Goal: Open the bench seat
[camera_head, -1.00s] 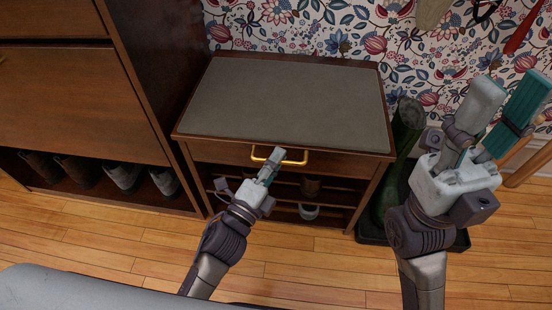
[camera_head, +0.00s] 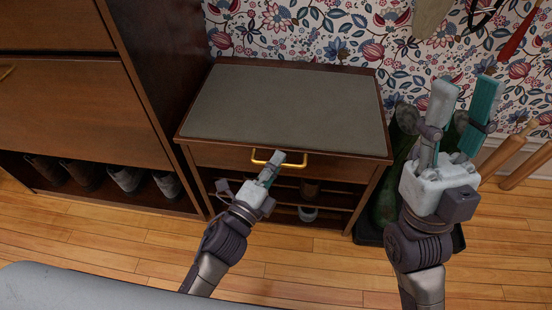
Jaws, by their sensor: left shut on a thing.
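The bench (camera_head: 232,157) is dark wood with a grey padded seat (camera_head: 285,105) on top, lying flat and closed. A brass handle (camera_head: 296,166) sits on its front, below the seat edge. My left gripper (camera_head: 274,165) is at the handle, its fingers shut on the handle's left part; the fingers partly hide it. My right gripper (camera_head: 463,105) is raised to the right of the bench, fingers pointing up and spread apart, with nothing between them.
A tall wooden cabinet (camera_head: 80,95) with shoes (camera_head: 125,178) on its lowest shelf stands close on the left. Dark green boots (camera_head: 385,200) stand on a tray right of the bench. Wooden bats (camera_head: 500,153) lean at far right. The floor in front is clear.

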